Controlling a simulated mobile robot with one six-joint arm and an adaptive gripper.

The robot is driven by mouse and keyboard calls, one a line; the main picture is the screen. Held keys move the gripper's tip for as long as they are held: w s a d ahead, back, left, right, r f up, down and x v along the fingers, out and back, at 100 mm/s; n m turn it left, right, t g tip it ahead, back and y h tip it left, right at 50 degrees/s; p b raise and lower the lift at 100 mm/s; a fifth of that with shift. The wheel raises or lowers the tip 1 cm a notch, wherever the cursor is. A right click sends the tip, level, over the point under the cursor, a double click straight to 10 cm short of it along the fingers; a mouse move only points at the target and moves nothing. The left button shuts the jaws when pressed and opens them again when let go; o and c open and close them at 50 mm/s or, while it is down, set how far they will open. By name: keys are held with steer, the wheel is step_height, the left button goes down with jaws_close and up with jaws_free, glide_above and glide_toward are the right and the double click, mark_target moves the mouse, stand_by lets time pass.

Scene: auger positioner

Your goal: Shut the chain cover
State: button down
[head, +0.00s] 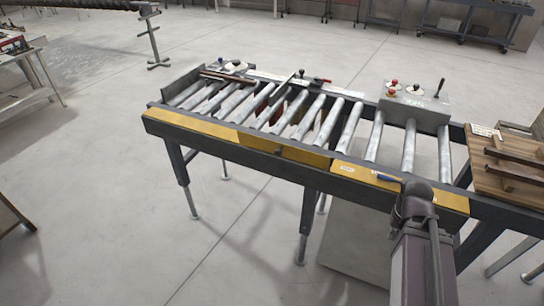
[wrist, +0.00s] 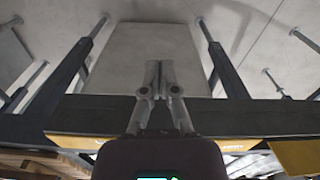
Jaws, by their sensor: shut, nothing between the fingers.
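A yellow cover strip runs along the near side rail of the roller table in sections: a left one (head: 190,127), a middle one (head: 290,152) with a small dark fitting, and a right one (head: 440,197). I take this strip as the chain cover; I cannot tell which section is the cover or whether it stands open. My gripper (wrist: 158,66) is shut and empty in the wrist view, its fingers reaching across the dark side rail (wrist: 240,116). Yellow also shows in the wrist view (wrist: 297,157). In the head view my arm hides part of the right section and the fingertips.
A small blue-handled item (head: 388,178) shows at the right section. A grey control box (head: 413,107) with knobs stands across the rollers. A wooden board (head: 510,165) lies at the right end. A grey panel (head: 352,240) is below the table.

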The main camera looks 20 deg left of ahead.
steer(key=shift+d, duration=0.35)
steer(key=w+a+f+n+t+h+b, duration=0.2)
steer(key=w+a+n+t+h+b, duration=0.3)
steer(key=a, duration=0.4)
steer(key=w+a+f+n+t+h+b, duration=0.25)
steer(key=w+a+t+b, duration=0.2)
steer(key=a+b, duration=0.45)
steer(key=s+a+r+n+t+y+b, duration=0.2)
steer(key=a+n+t+b, duration=0.1)
steer(key=a, duration=1.1)
steer(key=s+a+r+n+t+y+b, duration=0.2)
steer(key=a+t, duration=0.5)
steer(key=a, duration=0.6)
steer(key=s+n+b, duration=0.1)
steer(key=n+b, duration=0.1)
steer(key=n, duration=0.1)
steer(key=shift+s+a+r+n, duration=0.2)
steer(key=shift+a+r+n, duration=0.15)
steer(key=shift+a+r, duration=0.05)
